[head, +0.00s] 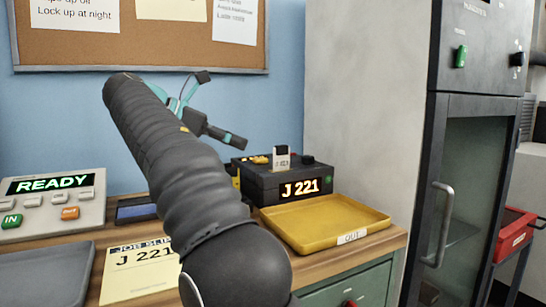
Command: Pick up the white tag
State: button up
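A small white tag (282,161) with dark marks stands upright on top of the black box (296,188) whose glowing display reads "J 221". The tag's lower end is set in or against the box top; I cannot tell which. My gripper (221,109) is up in front of the blue wall, to the left of the tag and higher in the picture. Its two fingers are spread apart with nothing between them.
A yellow tray (325,222) marked "OUT" lies empty at the bench's right edge. A job slip (135,275) reading "J 221" lies on the bench. A panel (52,205) showing "READY" stands left. A tall grey cabinet (366,110) with a glass door borders the bench on the right.

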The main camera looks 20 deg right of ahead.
aim_at(281, 160)
jog(key=x, duration=1.3)
jog(key=shift+s+d, duration=0.1)
jog(key=shift+d, duration=0.1)
grip_shut()
